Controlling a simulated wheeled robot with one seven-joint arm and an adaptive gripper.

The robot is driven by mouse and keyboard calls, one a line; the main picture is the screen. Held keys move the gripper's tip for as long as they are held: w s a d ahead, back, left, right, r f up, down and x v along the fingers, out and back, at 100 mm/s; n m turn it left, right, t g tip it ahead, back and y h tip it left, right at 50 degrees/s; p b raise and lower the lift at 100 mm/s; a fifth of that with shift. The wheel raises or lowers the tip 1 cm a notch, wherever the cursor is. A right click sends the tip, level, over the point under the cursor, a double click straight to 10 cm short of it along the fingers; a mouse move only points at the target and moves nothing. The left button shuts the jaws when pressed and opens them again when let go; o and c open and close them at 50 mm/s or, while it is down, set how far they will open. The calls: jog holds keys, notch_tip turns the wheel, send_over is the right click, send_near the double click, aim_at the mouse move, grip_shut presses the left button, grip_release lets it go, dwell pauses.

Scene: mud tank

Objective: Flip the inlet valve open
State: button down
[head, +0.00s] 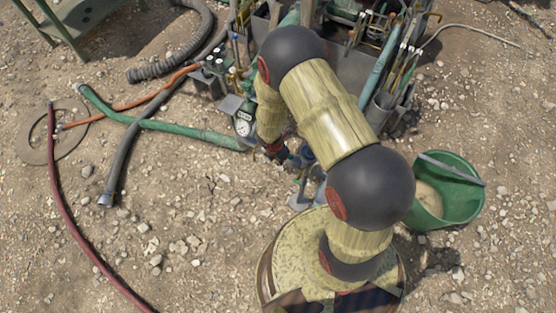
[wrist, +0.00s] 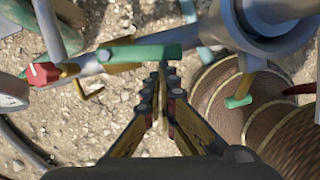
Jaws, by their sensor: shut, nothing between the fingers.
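A teal lever (wrist: 140,53) lies across a grey pipe in the wrist view, just beyond my fingertips. A second, shorter teal lever (wrist: 238,101) on a yellow stem is to the right, below a large grey fitting (wrist: 272,20). No label shows which one is the inlet valve. My gripper (wrist: 163,76) is shut and empty, with its tips close below the right end of the longer lever; I cannot tell whether they touch it. In the head view my gripper (head: 277,153) is small and partly hidden by my arm, near the pressure gauge (head: 243,124).
A red knob (wrist: 43,74) and a gauge (wrist: 12,88) are on the left. Brown ribbed cylinders (wrist: 232,82) crowd the right. In the head view, a green hose (head: 185,132) lies left, a green bucket (head: 467,201) right. Open gravel lies at lower left.

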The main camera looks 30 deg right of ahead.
jog(key=shift+d, duration=0.7)
dwell(0.3)
